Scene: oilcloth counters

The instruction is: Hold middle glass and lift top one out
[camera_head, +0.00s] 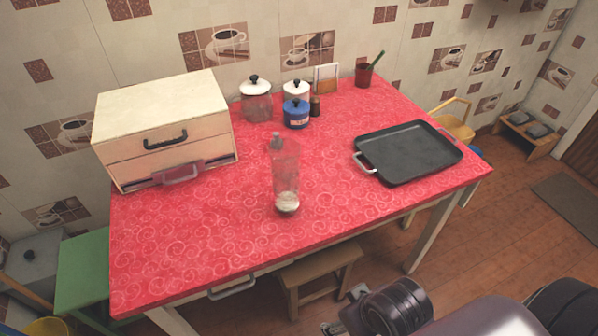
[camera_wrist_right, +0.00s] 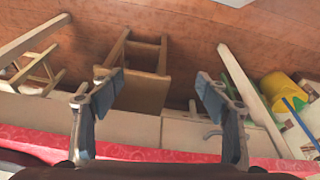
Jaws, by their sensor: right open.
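A tall, clear stack of glasses (camera_head: 286,176) stands upright near the middle of the red table. Its lower end looks whitish, and I cannot make out the separate rims of the middle and top glass. My right gripper (camera_head: 342,311) is low in front of the table, well apart from the stack. The right wrist view shows its two fingers (camera_wrist_right: 158,88) spread wide with nothing between them. The glasses are not in the right wrist view. My left gripper is not in view.
A cream bread box (camera_head: 165,120) is on the left, a black tray (camera_head: 408,152) on the right. Jars (camera_head: 257,103) stand at the back. A stool (camera_head: 318,272) is under the front edge. The table's front is clear.

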